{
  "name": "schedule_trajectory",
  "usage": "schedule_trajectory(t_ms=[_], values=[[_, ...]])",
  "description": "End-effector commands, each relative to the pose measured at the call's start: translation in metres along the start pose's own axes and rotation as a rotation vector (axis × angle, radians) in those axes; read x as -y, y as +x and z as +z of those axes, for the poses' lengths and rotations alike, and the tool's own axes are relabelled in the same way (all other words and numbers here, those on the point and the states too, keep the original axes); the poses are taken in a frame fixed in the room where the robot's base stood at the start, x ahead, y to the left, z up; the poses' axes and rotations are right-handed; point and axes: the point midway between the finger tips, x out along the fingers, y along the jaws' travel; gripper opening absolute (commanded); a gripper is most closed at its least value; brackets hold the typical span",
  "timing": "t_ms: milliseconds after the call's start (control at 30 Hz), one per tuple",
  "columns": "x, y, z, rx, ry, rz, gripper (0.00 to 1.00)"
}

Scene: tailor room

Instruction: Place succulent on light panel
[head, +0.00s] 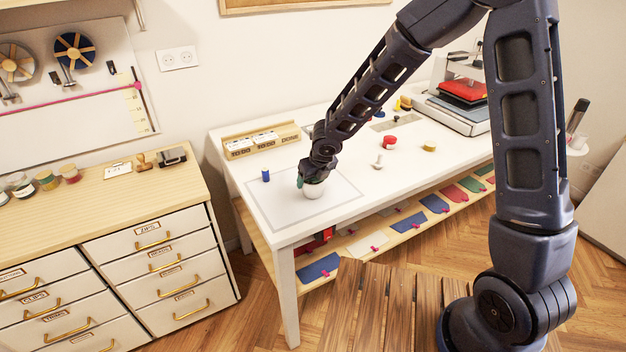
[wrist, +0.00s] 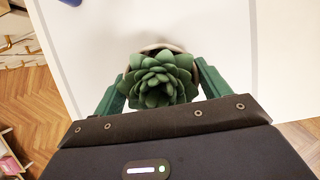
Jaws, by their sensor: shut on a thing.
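The succulent (wrist: 160,78) is a green rosette in a pale pot (head: 314,188). My gripper (head: 312,180) is shut on it, with a green finger on each side of the plant in the wrist view. The light panel (head: 340,203) is a pale rectangle with a grey border on the left part of the white table. The pot is over the panel, inside its border. I cannot tell whether the pot's base touches the panel. In the head view my gripper hides most of the plant.
A blue spool (head: 266,174) stands at the panel's left side. A wooden label rack (head: 262,140) is behind it. A red roll (head: 389,142), a yellow roll (head: 429,146) and a small pale object (head: 378,161) are to the right. A wooden drawer cabinet (head: 110,200) stands left.

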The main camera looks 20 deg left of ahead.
Motion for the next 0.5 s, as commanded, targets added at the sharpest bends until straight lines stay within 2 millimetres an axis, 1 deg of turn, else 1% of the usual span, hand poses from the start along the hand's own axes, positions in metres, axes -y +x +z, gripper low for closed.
schedule_trajectory(t_ms=[500], values=[[-0.0002,0.0061,-0.0024,0.0,0.0,0.0,0.43]])
